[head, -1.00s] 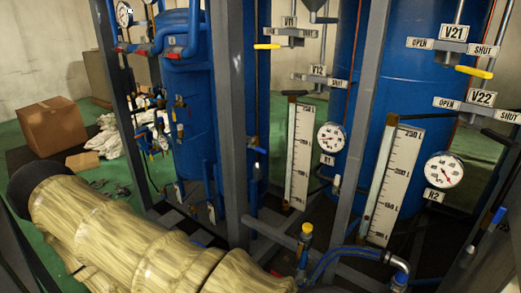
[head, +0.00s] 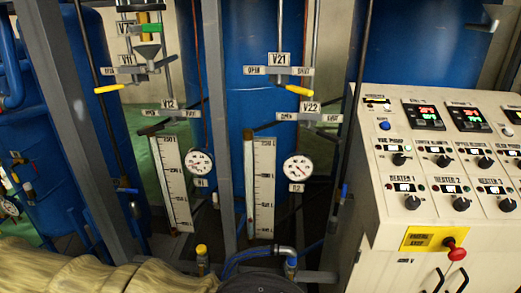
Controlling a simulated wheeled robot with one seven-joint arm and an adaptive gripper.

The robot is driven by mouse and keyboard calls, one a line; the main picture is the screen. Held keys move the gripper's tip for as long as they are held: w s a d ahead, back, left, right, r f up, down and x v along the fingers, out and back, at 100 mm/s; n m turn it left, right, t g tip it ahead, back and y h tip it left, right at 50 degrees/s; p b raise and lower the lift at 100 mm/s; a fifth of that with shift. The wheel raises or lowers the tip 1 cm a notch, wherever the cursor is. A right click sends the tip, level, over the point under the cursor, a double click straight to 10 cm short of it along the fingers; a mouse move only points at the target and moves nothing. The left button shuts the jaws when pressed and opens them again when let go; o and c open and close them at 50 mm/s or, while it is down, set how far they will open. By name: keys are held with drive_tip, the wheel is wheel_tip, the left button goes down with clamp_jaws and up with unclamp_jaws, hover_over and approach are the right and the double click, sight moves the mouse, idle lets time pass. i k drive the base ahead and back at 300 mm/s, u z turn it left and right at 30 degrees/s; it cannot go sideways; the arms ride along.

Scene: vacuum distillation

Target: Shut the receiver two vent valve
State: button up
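Two tagged valves stand at the right-hand blue receiver tank (head: 250,105), the one with the R2 gauge (head: 298,167). V21 (head: 279,58) is the upper one. Its yellow lever (head: 299,90) lies under the right, SHUT end of its OPEN/SHUT plate (head: 277,71). V22 (head: 310,106) is just below, with its own OPEN/SHUT plate (head: 310,117). Dark bars show near V22's plate, but I cannot tell clearly where its lever points. The tags do not say which valve is the vent.
A white control panel (head: 400,215) with knobs and a red emergency button (head: 457,254) stands at right. Grey frame posts (head: 216,110) stand before the tanks. A pale wrapped pipe (head: 90,275) fills the lower left. V12 (head: 168,104) is on the left receiver.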

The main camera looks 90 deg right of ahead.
sight(344, 188)
drive_tip(key=z, duration=0.05)
drive_tip(key=i, duration=0.15)
drive_tip(key=z, duration=3.5)
